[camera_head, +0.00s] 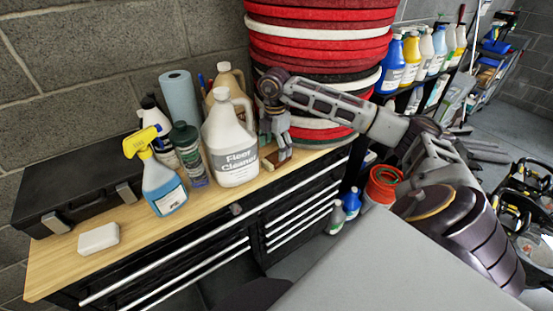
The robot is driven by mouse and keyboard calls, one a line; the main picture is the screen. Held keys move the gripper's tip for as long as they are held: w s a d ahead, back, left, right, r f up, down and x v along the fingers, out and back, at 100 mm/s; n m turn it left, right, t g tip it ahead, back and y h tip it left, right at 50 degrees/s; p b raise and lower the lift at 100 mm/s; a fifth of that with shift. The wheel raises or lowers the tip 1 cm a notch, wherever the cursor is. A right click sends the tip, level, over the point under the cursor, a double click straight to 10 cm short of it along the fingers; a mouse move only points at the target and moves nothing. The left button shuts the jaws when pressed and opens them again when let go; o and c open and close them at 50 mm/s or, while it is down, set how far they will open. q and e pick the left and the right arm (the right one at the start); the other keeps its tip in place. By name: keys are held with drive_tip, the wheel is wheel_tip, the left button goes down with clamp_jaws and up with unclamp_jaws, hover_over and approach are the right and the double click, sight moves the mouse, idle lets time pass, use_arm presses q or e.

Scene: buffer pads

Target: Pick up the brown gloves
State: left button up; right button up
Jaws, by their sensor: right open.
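My right arm reaches in from the right, and my right gripper (277,146) points down over the right end of the wooden bench top, just right of the white floor cleaner jug (230,145). It is open. A small brown and tan item (270,162) shows low beside its fingers; it may be the brown gloves, but it is too small and partly covered to be sure. I cannot tell whether the fingers touch it. My left gripper is not in view.
The bench top (62,262) also holds a black case (75,185), a white block (98,238), a yellow-headed spray bottle (163,185), a blue paper roll (180,98) and other bottles. A tall stack of red, white and black pads (318,45) stands close behind the gripper.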

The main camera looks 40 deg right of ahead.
sight(274, 158)
drive_tip(key=shift+w+a+f+p, duration=0.15)
drive_tip(key=shift+f+p, duration=0.35)
drive_tip(key=shift+f, duration=2.15)
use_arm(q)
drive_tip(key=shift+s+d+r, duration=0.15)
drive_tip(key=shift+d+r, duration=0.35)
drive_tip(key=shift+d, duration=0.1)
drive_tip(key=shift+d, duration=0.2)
use_arm(e)
drive_tip(key=shift+c, duration=0.6)
drive_tip(key=c, duration=1)
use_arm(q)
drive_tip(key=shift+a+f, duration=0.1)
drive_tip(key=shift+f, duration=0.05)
use_arm(e)
drive_tip(key=shift+r, duration=0.2)
